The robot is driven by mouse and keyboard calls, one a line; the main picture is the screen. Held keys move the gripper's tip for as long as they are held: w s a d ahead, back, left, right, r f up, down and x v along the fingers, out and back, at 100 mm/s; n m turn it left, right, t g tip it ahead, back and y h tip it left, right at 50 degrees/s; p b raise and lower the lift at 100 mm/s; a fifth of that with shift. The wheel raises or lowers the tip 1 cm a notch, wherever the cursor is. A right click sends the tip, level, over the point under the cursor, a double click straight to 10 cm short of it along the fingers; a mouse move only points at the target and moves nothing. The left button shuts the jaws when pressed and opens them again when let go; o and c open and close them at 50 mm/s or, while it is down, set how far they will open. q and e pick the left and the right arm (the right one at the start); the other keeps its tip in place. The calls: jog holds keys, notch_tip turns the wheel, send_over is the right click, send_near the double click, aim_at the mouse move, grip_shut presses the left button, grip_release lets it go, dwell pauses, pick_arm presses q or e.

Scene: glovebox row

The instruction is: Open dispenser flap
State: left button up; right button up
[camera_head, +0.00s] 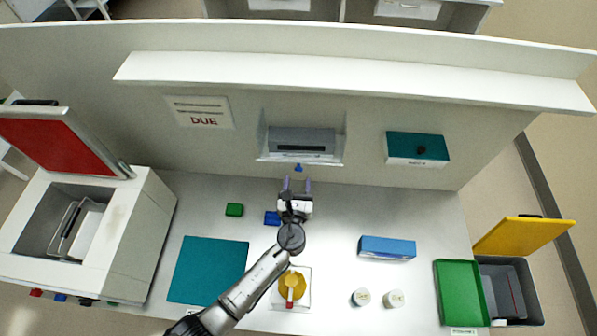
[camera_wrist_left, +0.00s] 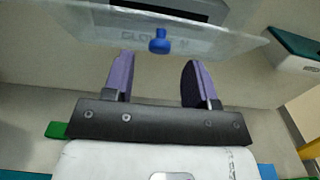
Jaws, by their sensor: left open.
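The dispenser (camera_head: 302,140) is a grey box with a dark slot, set in the back wall. Its clear flap (camera_head: 275,160) hangs across the front, with a small blue knob (camera_head: 298,168) at the lower edge. In the left wrist view the flap (camera_wrist_left: 205,45) carries faint lettering and the blue knob (camera_wrist_left: 159,42) sticks out from it. My left gripper (camera_head: 297,184) is open and empty just in front of the knob. Its two purple fingers (camera_wrist_left: 157,78) stand apart, with the knob beyond them and between them in the picture, apparently untouched. My right gripper is not in view.
A green block (camera_head: 234,210) and a blue block (camera_head: 271,218) lie left of my gripper. A teal box (camera_head: 417,148) is on the wall at right. A blue box (camera_head: 387,248), white jars (camera_head: 394,299) and a teal mat (camera_head: 208,270) occupy the counter.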

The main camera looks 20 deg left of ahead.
aim_at(299, 166)
pick_arm(q)
jog(key=shift+x, duration=1.7)
jog(key=shift+c, duration=0.3)
grip_shut()
